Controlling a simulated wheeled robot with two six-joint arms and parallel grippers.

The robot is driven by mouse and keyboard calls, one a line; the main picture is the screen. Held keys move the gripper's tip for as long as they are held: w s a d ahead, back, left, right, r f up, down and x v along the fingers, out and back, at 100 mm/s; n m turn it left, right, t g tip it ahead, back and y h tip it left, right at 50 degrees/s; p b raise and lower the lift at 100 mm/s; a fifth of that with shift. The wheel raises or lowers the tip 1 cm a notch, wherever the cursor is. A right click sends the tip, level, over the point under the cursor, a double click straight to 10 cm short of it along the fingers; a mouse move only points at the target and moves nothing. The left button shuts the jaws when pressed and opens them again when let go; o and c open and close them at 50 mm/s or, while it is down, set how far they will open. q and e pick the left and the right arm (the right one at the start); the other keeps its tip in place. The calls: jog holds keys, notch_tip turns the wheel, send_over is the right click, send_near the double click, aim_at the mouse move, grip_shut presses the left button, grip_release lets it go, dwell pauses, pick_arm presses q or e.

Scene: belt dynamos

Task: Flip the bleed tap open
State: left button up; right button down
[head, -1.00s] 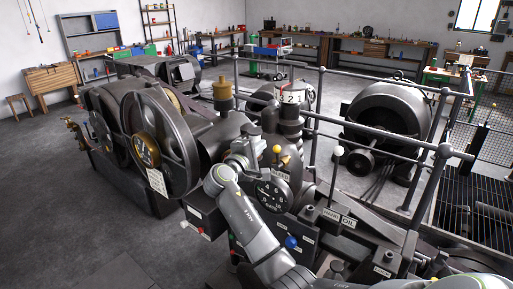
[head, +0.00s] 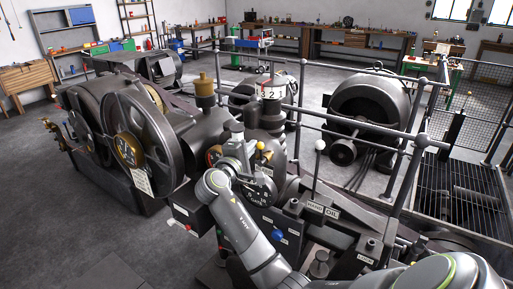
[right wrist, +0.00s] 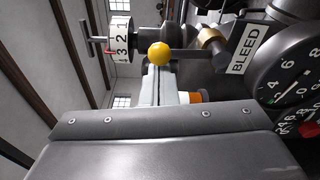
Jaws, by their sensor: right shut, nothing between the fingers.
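The bleed tap has a lever ending in a yellow ball knob (head: 260,146). In the right wrist view the yellow ball (right wrist: 159,53) is above centre, with a dark stem running right to a brass collar (right wrist: 211,38) beside the BLEED label (right wrist: 247,50). My right gripper (head: 247,153) is at the tap, just left of the ball in the head view. Its pale fingers (right wrist: 160,76) are shut and empty, with their tips close to the ball. I cannot tell whether they touch it. My left gripper is out of view.
A black dial (right wrist: 293,82) is close to the tap. A numbered white drum (head: 271,92) stands behind, with a brass cup (head: 204,90) to the left.

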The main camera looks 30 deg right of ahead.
jog(key=s+d+f+m+h+b, duration=0.1)
jog(key=s+f+m+b, duration=0.1)
jog(key=m+b, duration=0.6)
jog(key=s+d+f+m+g+h+b, duration=0.1)
jog(key=s+d+f+m+b, duration=0.1)
jog(key=s+m+b, duration=0.3)
jog(key=m+b, duration=0.4)
jog(key=shift+s+m+h, duration=0.15)
jog(key=shift+m+h, duration=0.15)
jog(key=shift+f+b, duration=0.1)
jog(key=shift+b, duration=0.25)
dwell(0.3)
notch_tip(320, 180, up, 4)
jog(key=r+p, duration=0.1)
jog(key=p, duration=0.3)
jog(key=f+b+v, duration=0.1)
jog(key=b+v, duration=0.3)
jog(key=v, duration=0.5)
jog(key=shift+a+f, duration=0.15)
